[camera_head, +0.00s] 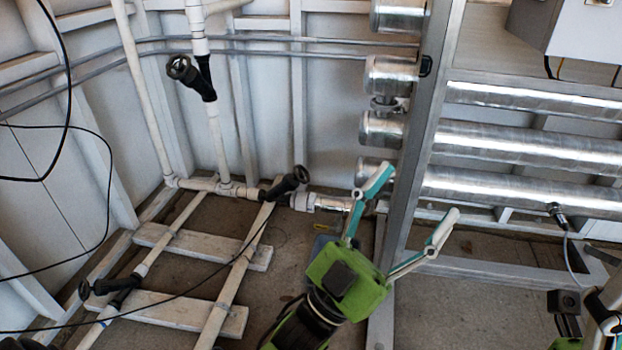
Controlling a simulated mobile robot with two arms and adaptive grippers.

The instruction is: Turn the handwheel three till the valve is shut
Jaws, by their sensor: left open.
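Several black valves with handwheels sit on white pipes. One handwheel (180,67) is high on the upright pipe at the left. Another handwheel (299,175) is low, near the picture's middle, where the pipes meet. A further handwheel (85,290) is at the lower left. I see no numbers, so I cannot tell which is handwheel three. My left gripper (411,205), green with teal and grey fingers, is open and empty. It is right of the middle handwheel and apart from it in the picture. Part of my right arm shows at the lower right; its fingertips cannot be made out.
A grey metal upright (420,150) stands behind the left gripper. Shiny horizontal cylinders (520,143) fill the right side. White boards (175,312) lie under the floor pipes. Thin black cables hang at the left and cross the lower pipes. A grey box (580,30) is at the top right.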

